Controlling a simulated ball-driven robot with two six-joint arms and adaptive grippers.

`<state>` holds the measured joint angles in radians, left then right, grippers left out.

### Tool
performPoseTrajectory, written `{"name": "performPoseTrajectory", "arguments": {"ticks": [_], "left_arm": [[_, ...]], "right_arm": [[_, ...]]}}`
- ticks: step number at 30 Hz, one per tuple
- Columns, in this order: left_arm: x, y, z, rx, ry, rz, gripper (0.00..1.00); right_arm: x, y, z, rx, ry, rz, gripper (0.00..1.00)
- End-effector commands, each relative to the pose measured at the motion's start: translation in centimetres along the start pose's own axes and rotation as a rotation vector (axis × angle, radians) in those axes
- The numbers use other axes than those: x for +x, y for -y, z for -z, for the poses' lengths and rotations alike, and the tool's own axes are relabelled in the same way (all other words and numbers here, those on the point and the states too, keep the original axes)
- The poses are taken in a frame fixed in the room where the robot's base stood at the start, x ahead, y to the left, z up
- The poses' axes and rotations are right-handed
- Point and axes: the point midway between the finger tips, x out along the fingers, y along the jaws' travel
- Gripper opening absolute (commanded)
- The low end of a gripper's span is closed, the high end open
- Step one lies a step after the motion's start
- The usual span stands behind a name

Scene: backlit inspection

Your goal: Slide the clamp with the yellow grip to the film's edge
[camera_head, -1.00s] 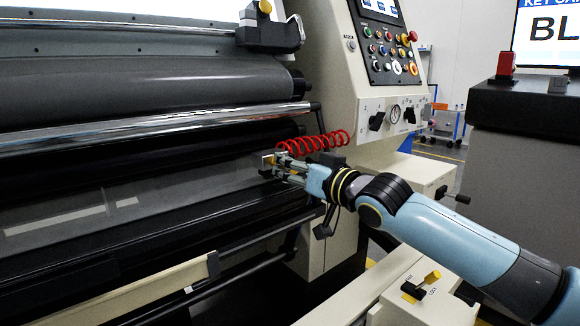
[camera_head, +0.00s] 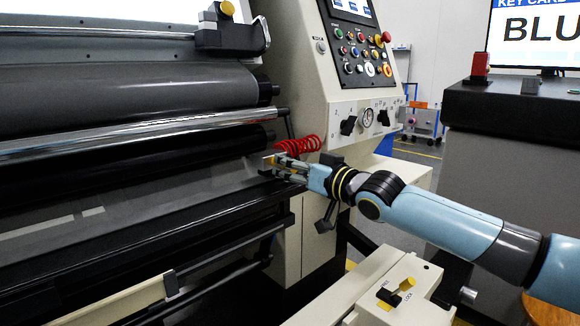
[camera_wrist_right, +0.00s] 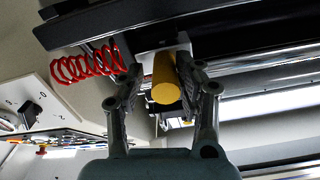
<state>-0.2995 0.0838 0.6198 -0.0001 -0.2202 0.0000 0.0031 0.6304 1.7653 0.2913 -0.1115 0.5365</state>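The clamp with the yellow grip (camera_wrist_right: 166,82) sits at the right end of the machine's rollers. In the right wrist view its yellow cylinder stands between my two fingers, one on each side. My right gripper (camera_head: 276,166) is shut around this grip; its fingers hide part of the clamp in the head view. The gripper also shows in the right wrist view (camera_wrist_right: 160,84). The grey film (camera_head: 150,197) spans the machine to the left of the clamp; its exact right edge is hard to make out near the gripper. My left gripper is not in view.
A red coiled hose (camera_head: 298,146) lies just behind my right gripper, and also shows in the wrist view (camera_wrist_right: 85,66). The control panel (camera_head: 357,45) stands to the right.

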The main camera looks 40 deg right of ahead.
Motion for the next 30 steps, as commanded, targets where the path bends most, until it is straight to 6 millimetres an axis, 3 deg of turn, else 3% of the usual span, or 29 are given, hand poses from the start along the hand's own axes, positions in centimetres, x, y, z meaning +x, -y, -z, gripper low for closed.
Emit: {"name": "performPoseTrajectory", "arguments": {"ticks": [11,14,22,30], "left_arm": [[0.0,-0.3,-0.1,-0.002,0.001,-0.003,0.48],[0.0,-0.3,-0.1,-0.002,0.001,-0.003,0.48],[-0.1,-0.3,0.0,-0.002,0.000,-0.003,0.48],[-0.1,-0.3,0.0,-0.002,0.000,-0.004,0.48]], "right_arm": [[0.0,0.2,0.4,-0.002,-0.001,0.003,0.48],[0.0,0.5,1.6,-0.003,-0.005,0.007,0.48],[0.2,1.7,7.7,-0.009,-0.015,0.012,0.48],[0.1,2.0,9.8,-0.002,-0.003,0.003,0.48]]}}
